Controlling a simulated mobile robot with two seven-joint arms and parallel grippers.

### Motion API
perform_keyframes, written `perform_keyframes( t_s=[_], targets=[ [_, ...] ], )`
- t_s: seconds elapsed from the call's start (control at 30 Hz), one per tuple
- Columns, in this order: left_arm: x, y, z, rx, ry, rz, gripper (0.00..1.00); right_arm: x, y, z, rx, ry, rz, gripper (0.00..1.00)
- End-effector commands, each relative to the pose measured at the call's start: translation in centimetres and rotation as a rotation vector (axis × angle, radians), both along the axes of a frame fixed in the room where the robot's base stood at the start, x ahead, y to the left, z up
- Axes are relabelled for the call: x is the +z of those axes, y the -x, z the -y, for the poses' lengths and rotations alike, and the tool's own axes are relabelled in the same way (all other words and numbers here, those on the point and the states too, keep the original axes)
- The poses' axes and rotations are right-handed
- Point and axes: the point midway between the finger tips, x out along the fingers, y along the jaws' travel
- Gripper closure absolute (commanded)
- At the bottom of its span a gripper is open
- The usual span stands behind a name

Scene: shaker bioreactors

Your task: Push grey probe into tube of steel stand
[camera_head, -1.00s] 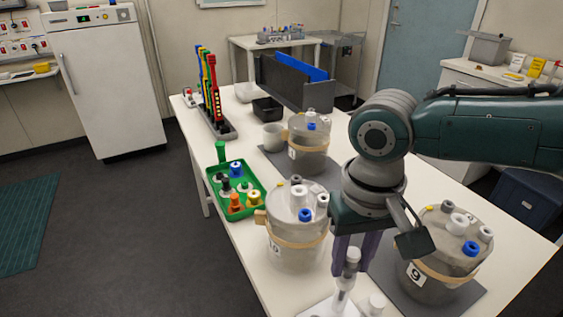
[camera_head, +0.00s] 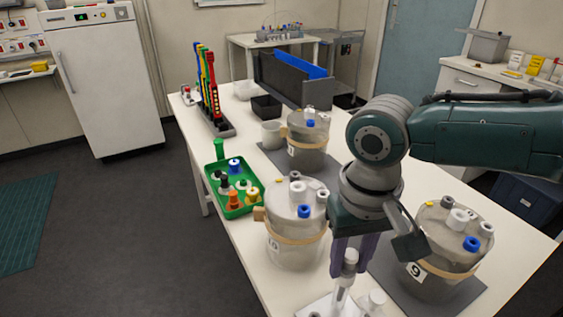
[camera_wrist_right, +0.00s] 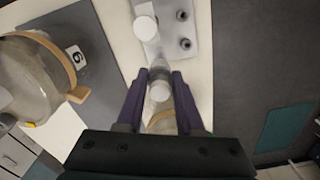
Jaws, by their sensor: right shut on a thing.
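My right gripper (camera_head: 356,252) points down over the front of the table. Its purple fingers are shut on the grey probe (camera_head: 350,257), a slim upright piece with a round pale top. In the right wrist view the probe (camera_wrist_right: 160,92) shows between the fingertips (camera_wrist_right: 160,82). The steel stand (camera_head: 318,306) is a pale base plate under the gripper; in the wrist view its plate (camera_wrist_right: 170,45) has dark round holes and a white-topped post. The probe's lower end lines up with the stand, but I cannot tell how deep it sits in the tube. My left gripper is out of view.
Lidded vessels stand close by: one left of the gripper (camera_head: 296,240), one right on a grey mat (camera_head: 440,255), one behind (camera_head: 308,145). A green tray (camera_head: 211,197) with several caps lies left.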

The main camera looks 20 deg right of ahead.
Motion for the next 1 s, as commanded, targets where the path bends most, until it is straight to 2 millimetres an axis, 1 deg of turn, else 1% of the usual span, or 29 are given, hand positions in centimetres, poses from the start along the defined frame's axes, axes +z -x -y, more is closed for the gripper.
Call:
perform_keyframes(
  t_s=[0.37, 1.0],
  targets=[
    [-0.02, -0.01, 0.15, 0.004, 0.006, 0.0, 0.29, -0.05, 0.01, 0.0, 0.0, 0.0, 0.0, 1.0],
    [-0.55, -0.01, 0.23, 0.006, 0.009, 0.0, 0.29, -0.98, 0.01, -0.01, 0.0, -0.001, -0.001, 1.0]
  ],
)
